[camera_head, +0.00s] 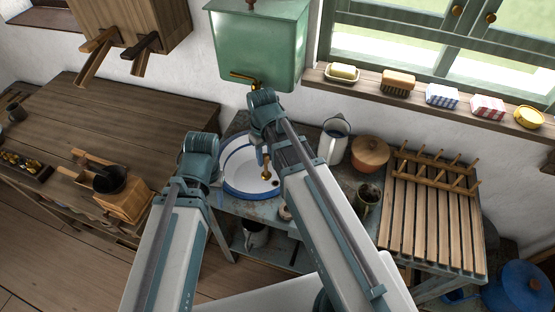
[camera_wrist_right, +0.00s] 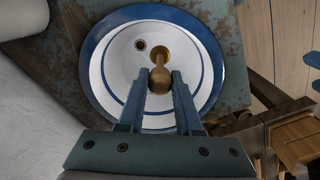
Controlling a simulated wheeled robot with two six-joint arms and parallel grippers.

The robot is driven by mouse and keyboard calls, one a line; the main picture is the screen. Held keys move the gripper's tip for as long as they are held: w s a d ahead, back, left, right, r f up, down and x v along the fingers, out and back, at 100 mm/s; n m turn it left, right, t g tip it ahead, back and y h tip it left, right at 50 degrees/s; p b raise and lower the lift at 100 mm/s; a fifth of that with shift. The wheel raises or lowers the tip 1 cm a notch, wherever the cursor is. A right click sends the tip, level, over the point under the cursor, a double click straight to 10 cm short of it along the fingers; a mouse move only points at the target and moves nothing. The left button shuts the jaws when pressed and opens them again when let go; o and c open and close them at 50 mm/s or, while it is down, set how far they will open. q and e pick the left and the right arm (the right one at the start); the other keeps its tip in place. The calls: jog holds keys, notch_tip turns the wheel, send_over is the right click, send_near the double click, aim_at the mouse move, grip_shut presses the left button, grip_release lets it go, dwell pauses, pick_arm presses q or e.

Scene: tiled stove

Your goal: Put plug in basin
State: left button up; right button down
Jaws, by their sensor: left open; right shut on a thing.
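The basin is a white round bowl with a blue rim (camera_head: 229,178), standing on a worn grey stand; its wall also shows in the right wrist view (camera_wrist_right: 115,62). My right gripper (camera_wrist_right: 160,85) is shut on a brown, rounded plug (camera_wrist_right: 160,78) with a thin neck. It holds the plug over the inside of the basin, in line with a gold-ringed hole in the floor. A smaller dark hole lies beside that one. I cannot tell whether the plug touches the basin. My left arm rises left of the basin, but its gripper fingers are hidden behind the arm.
A green water tank (camera_head: 258,45) with a brass tap hangs above the basin. A white jug (camera_head: 334,145) and a round brown pot (camera_head: 369,153) stand right of it, near a slatted rack (camera_head: 432,215). A wooden counter (camera_head: 130,125) lies to the left.

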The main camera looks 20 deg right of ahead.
pick_arm(q)
notch_tip(320, 180, down, 3)
jog(key=shift+b, duration=0.85)
pick_arm(e)
jog(key=w+d+f+m, duration=0.2)
jog(key=w+d+f, duration=0.1)
jog(key=d, duration=0.1)
jog(key=shift+w, duration=0.2)
pick_arm(q)
jog(key=shift+f, duration=0.1)
pick_arm(e)
jog(key=shift+d+f, duration=0.1)
jog(key=shift+f, duration=0.05)
pick_arm(q)
notch_tip(320, 180, down, 6)
jog(key=b, duration=0.6)
pick_arm(e)
notch_tip(320, 180, down, 6)
jog(key=shift+r, duration=0.2)
pick_arm(q)
jog(key=shift+f+b, duration=1.3)
jog(key=shift+b, duration=0.1)
pick_arm(e)
jog(key=shift+f, duration=1.5)
jog(key=c, duration=0.5)
grip_release()
jog(key=shift+r, duration=0.1)
pick_arm(q)
jog(key=shift+r, duration=0.15)
